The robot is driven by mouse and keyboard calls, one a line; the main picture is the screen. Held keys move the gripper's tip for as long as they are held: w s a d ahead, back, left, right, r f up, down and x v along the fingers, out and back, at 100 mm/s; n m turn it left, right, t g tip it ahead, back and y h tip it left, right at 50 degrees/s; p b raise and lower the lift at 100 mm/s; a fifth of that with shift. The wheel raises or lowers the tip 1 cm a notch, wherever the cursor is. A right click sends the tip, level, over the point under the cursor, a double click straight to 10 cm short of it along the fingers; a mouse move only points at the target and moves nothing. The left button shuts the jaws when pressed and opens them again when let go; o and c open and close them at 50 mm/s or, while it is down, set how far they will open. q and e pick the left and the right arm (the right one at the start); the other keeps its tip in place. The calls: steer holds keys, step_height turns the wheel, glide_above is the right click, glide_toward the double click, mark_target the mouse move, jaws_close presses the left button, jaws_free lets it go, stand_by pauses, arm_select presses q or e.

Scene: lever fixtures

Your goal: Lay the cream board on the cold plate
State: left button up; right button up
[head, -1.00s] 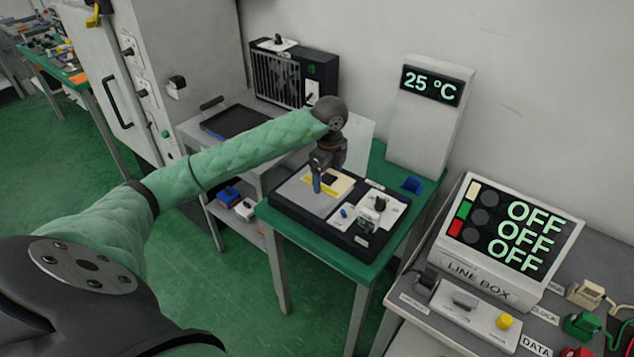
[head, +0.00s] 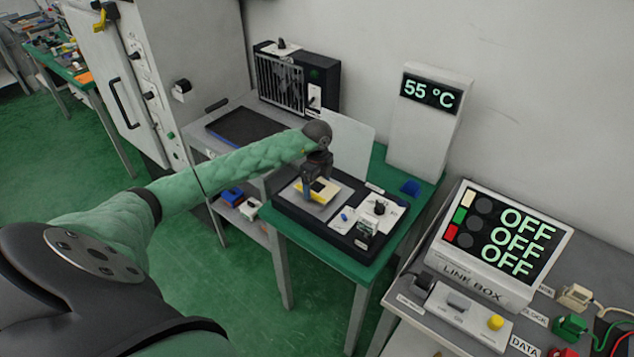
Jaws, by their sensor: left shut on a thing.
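The cream board (head: 326,189), yellowish with a dark square part on it, is at the grey plate (head: 329,208) of the black unit on the green table. My left gripper (head: 308,194) points down and is shut on the board's left side. I cannot tell whether the board touches the plate or hangs just above it. A dark flat plate (head: 238,127) lies on the grey bench to the left, in front of a fan unit; no label shows which plate is the cold one. My right gripper is not in view.
A display post (head: 432,92) reading 55 °C stands behind the green table (head: 350,262). A white panel (head: 349,140) stands behind my gripper. The fan unit (head: 294,80) backs the grey bench. A link box (head: 500,235) reading OFF is at right. The dark plate is bare.

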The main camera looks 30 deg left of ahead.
arm_select(q)
steer(key=shift+f, duration=0.3)
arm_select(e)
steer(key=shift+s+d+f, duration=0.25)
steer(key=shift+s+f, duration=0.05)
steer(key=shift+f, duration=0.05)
arm_select(q)
steer(key=shift+f, duration=0.15)
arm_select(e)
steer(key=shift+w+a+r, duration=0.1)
arm_select(q)
steer(key=o, duration=0.9)
steer(key=shift+o, duration=0.2)
steer(key=shift+r, duration=0.2)
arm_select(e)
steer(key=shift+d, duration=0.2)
